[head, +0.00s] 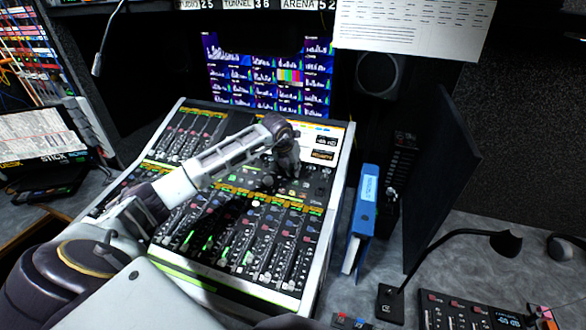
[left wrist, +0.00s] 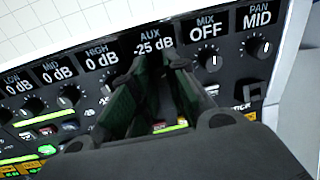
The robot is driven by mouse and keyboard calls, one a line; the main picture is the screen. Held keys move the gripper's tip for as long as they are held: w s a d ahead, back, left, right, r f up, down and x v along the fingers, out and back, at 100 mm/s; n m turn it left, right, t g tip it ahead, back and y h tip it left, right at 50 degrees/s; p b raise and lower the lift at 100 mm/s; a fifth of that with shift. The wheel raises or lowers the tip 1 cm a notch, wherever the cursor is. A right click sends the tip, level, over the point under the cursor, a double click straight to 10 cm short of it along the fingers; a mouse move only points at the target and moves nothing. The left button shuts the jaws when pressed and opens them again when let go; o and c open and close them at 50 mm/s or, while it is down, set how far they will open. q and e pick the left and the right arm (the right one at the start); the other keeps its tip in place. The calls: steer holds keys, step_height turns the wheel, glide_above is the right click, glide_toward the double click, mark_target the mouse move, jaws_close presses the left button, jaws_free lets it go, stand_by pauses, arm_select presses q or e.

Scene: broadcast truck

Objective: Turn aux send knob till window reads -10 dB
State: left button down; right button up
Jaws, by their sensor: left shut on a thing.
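The aux window (left wrist: 153,45) reads "AUX -25 dB" in the left wrist view. The aux send knob below it is hidden behind my fingers. My left gripper (left wrist: 170,68) is shut on the aux knob, with its two dark fingers pointing at the panel. In the head view, my left gripper (head: 287,168) reaches down to the upper right part of the mixing console (head: 325,210). My right gripper is not in view.
Neighbouring knobs sit close on both sides: the high knob (left wrist: 105,90) to the left and the mix knob (left wrist: 212,64) to the right, with the pan knob (left wrist: 262,47) beyond. A blue binder (head: 362,215) and dark upright panel (head: 440,180) stand right of the console.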

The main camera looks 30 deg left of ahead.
arm_select(q)
steer(key=shift+m, duration=0.5)
